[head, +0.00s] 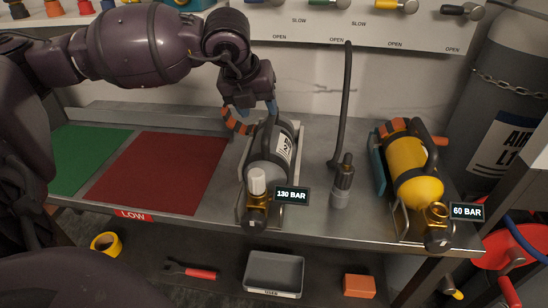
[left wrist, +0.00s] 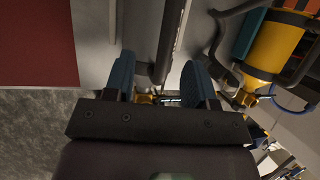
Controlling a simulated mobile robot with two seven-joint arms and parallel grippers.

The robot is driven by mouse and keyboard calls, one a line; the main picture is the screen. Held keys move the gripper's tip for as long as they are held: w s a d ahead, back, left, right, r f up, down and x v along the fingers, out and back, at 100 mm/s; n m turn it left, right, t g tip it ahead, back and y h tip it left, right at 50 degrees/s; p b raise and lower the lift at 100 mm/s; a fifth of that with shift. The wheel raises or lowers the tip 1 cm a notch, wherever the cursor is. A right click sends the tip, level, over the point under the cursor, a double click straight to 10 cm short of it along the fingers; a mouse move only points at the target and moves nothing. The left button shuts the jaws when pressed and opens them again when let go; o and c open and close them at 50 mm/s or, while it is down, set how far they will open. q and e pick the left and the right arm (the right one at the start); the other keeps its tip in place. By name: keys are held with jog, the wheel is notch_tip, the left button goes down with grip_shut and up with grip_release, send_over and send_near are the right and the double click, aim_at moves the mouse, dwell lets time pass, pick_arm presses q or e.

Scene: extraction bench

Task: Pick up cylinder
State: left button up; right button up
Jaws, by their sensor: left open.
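A grey cylinder (head: 268,150) with a white label, white cap and brass valve lies in a metal cradle at the middle of the bench, tagged 130 BAR. A yellow cylinder (head: 408,165) tagged 60 BAR lies in another cradle to the right; it also shows in the left wrist view (left wrist: 270,50). My left gripper (head: 256,108) is open, with blue fingers at the far end of the grey cylinder, near its dark handle. In the left wrist view the fingers (left wrist: 157,62) stand apart; whether they touch anything cannot be told. My right gripper is out of view.
A red mat (head: 160,170) marked LOW and a green mat (head: 75,155) lie on the left, both bare. A valve panel (head: 370,30) is behind. A grey tray (head: 273,271) sits below.

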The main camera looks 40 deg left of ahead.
aim_at(269, 120)
pick_arm(q)
jog(key=shift+x, duration=0.9)
jog(key=shift+w+f, duration=0.15)
jog(key=shift+f, duration=0.15)
jog(key=x, duration=0.1)
jog(key=b+x, duration=0.2)
jog(key=x, duration=0.1)
jog(key=shift+w+d, duration=0.3)
jog(key=shift+w, duration=0.05)
jog(key=shift+w+f, duration=0.15)
jog(key=shift+f, duration=0.1)
jog(key=shift+r, duration=0.15)
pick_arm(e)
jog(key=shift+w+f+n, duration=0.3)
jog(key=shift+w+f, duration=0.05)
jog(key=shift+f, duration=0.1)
pick_arm(q)
jog(key=shift+f, duration=0.3)
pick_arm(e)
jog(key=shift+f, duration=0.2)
pick_arm(q)
grip_shut()
